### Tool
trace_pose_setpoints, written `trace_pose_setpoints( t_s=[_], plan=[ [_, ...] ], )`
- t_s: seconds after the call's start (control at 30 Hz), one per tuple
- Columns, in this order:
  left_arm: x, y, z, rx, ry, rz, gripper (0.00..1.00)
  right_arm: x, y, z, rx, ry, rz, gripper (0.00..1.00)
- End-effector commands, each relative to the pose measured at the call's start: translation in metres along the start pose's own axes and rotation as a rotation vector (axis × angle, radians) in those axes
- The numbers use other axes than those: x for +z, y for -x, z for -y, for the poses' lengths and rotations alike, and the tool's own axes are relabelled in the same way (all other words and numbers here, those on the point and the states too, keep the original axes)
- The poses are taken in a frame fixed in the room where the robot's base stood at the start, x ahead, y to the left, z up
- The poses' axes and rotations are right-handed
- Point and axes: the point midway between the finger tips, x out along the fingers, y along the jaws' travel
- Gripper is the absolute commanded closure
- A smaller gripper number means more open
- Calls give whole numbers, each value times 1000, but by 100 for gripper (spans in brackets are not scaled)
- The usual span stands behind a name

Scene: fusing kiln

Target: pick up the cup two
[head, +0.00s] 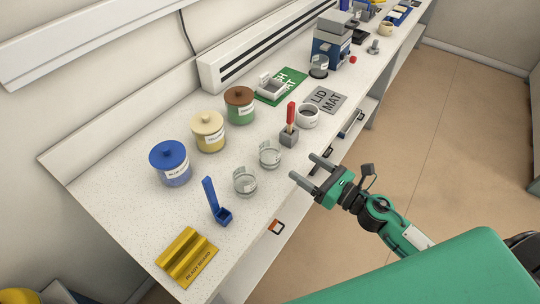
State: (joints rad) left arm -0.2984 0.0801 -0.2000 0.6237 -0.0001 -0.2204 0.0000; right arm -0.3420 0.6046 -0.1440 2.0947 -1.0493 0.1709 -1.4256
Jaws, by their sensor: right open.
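Two clear glass cups stand upright on the white speckled counter: a nearer glass cup (245,182) and a farther glass cup (270,155). Any mark telling which is cup two is too small to read. My right gripper (302,167) is open and empty, its two fingers pointing left toward the cups. In the picture it is just right of the farther cup, by the counter's front edge, and it appears apart from both cups. My left gripper is out of view.
A blue scoop (215,205) and yellow rack (187,257) are nearer.

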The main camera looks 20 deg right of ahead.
Motion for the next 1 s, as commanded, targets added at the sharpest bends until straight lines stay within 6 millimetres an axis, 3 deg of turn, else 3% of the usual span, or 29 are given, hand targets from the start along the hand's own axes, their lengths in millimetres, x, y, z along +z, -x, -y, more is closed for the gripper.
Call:
trace_pose_setpoints(
  t_s=[0.1,0.27,0.7,1.0],
  plan=[
    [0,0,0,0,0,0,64,-6,0,-4,67,114,-33,27],
    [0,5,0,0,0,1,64,-7,-8,-6,94,161,-43,27],
    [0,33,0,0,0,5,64,-9,-70,-11,91,157,-42,27],
    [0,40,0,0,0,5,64,-11,-90,-13,91,156,-43,27]
  ],
)
